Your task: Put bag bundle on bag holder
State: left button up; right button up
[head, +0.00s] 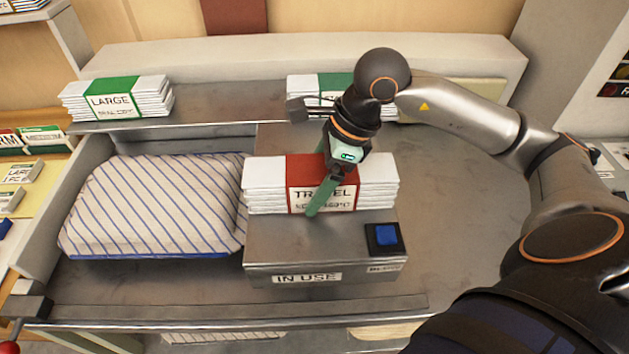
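A bundle of white bags with a red band marked TRAVEL (375,183) lies flat on a steel block labelled IN USE (300,262), which looks like the bag holder. My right gripper (318,200) comes down over the bundle from above. One green finger lies across the front of the red band, reaching the bundle's lower edge. My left gripper is not in view.
A bundle marked LARGE (110,98) and another green-banded bundle (303,88) lie on the rear shelf. A striped pillow (155,205) lies left of the block. A blue button (386,236) sits at its front right. The steel top (450,215) to the right is bare.

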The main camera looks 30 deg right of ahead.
jog(key=shift+o, duration=1)
jog(key=shift+r, duration=0.2)
jog(key=p+v, duration=0.1)
jog(key=v, duration=1.1)
